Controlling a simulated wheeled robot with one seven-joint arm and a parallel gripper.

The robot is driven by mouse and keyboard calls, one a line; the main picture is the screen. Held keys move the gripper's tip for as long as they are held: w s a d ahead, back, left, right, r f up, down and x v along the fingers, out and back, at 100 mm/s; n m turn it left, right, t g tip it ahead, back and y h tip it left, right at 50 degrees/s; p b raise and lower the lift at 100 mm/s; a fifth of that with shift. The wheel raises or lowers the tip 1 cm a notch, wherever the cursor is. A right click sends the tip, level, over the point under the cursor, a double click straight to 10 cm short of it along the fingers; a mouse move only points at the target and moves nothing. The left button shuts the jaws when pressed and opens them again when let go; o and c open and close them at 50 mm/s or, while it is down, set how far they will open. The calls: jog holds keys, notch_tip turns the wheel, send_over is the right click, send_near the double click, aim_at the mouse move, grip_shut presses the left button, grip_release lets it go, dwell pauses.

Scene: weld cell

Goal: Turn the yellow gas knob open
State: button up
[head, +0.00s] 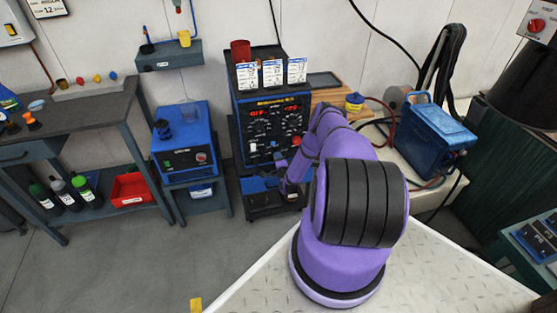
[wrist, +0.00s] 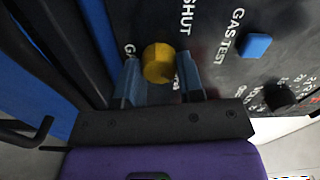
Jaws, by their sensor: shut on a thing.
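The yellow gas knob (wrist: 158,62) is on a dark panel in the wrist view, with the word SHUT printed beside it. My gripper (wrist: 159,75) has its blue fingertips on either side of the knob and is shut on it. In the head view the panel belongs to the blue and black welding machine (head: 241,112) with red displays. My purple arm reaches to its lower front. The knob cannot be made out in the head view.
A blue square knob (wrist: 257,45) marked GAS TEST and a black knob (wrist: 279,97) sit on the same panel. A smaller blue machine (head: 181,140) stands left of the welder. A blue box (head: 425,135) is on the right bench.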

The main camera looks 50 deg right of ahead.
jog(key=shift+a+f+m, duration=0.1)
jog(key=shift+f+m, duration=0.05)
jog(key=shift+m, duration=0.85)
jog(key=shift+s, duration=0.1)
jog(key=o, duration=0.9)
jog(key=v, duration=1)
jog(key=shift+s+a, duration=0.25)
jog(key=shift+s, duration=0.05)
